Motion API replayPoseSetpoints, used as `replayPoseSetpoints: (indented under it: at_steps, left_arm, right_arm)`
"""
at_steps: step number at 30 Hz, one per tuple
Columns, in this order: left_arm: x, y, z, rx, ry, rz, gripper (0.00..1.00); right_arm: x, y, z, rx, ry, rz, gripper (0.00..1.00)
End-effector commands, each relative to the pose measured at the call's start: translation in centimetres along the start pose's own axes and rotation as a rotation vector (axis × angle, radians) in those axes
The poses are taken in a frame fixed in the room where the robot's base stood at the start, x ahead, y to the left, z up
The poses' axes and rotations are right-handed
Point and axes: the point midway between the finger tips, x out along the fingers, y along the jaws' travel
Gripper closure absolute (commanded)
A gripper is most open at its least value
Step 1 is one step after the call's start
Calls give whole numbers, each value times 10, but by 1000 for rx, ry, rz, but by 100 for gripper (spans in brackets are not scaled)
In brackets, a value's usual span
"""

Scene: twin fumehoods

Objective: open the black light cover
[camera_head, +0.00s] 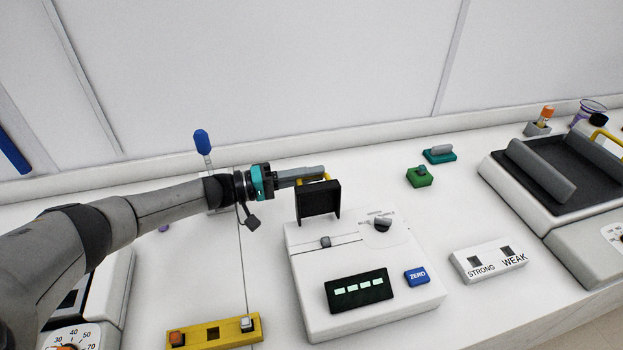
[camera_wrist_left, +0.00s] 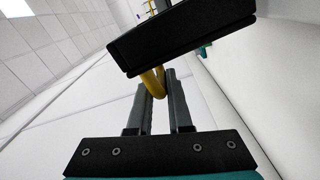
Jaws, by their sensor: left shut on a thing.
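The black light cover (camera_head: 319,199) stands tilted up at the back of a white instrument (camera_head: 330,262), with its side flanges showing. In the left wrist view the cover (camera_wrist_left: 182,35) is a dark block across the top. Its yellow handle (camera_head: 328,177) shows at the cover's upper edge, and in the wrist view the handle (camera_wrist_left: 153,80) lies at the fingertips. My left gripper (camera_head: 322,172) is shut on the handle, behind and above the cover. The fingers also show in the wrist view (camera_wrist_left: 162,84). The cover's hinge is not clear. My right gripper is not in view.
The instrument carries a slider (camera_head: 325,242), a knob (camera_head: 382,224), a display (camera_head: 358,291) and a blue ZERO button (camera_head: 416,276). A STRONG/WEAK switch box (camera_head: 489,261) is right. A yellow switch bar (camera_head: 213,333) is front left. Small green items (camera_head: 419,177) stand behind right.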

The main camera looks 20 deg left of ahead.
Motion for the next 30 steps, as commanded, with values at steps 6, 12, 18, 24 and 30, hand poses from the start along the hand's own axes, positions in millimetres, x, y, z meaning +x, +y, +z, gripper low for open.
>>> replayPoseSetpoints:
  at_steps: [6,12,18,24,30]
  left_arm:
    - [0,-11,0,0,-3,-8,100]
    - [-1,-13,0,0,-6,-10,100]
    - [-1,-14,1,0,-8,-13,100]
    - [-1,-15,2,-1,-10,-15,77]
    - [-1,-14,1,-1,-9,-12,55]
  right_arm:
    - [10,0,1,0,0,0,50]
    - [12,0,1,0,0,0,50]
    - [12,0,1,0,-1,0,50]
    - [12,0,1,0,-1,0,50]
    - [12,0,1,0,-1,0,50]
